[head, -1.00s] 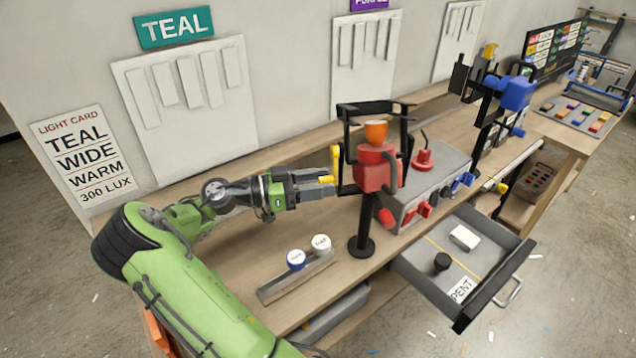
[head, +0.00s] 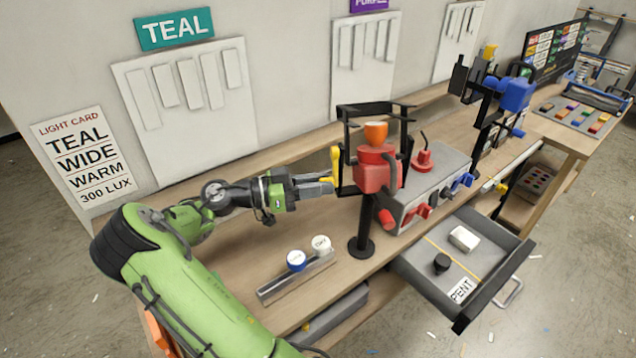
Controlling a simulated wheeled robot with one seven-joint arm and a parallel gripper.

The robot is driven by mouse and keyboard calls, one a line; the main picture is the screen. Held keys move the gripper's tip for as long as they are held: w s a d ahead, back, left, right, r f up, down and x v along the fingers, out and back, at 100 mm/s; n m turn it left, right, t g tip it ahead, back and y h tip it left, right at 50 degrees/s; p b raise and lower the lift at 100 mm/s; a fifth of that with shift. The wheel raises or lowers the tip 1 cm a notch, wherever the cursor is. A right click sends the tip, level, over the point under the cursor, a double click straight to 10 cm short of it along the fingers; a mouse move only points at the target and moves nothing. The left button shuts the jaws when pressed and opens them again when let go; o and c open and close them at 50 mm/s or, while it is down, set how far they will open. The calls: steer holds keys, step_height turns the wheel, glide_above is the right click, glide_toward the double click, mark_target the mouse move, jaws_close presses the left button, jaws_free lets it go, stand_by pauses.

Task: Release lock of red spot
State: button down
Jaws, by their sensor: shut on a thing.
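The red spot (head: 372,175) is a red lamp body with an orange top, held in a black yoke on a black stand on the bench. A yellow lock lever (head: 335,163) stands upright at the left side of the yoke. My gripper (head: 327,185) reaches in from the left and its fingers are shut at the lower end of the yellow lever. The exact contact between fingertips and lever is too small to make out.
A grey control box (head: 432,187) with red and blue knobs stands right of the lamp. An open drawer (head: 410,277) juts out in front. A small rack (head: 275,290) with two round caps lies on the bench. A blue spot (head: 516,94) stands further right.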

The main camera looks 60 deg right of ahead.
steer(key=s+a+r+n+p, duration=0.2)
steer(key=r+n+p, duration=0.4)
steer(key=n+p, duration=0.7)
steer(key=shift+s+a+r+n, duration=0.2)
steer(key=shift+s+a+n, duration=0.2)
steer(key=shift+a+n, duration=0.35)
steer(key=c, duration=0.9)
jaws_free()
steer(key=b+v, duration=0.1)
steer(key=v, duration=1.5)
steer(key=shift+f, duration=0.1)
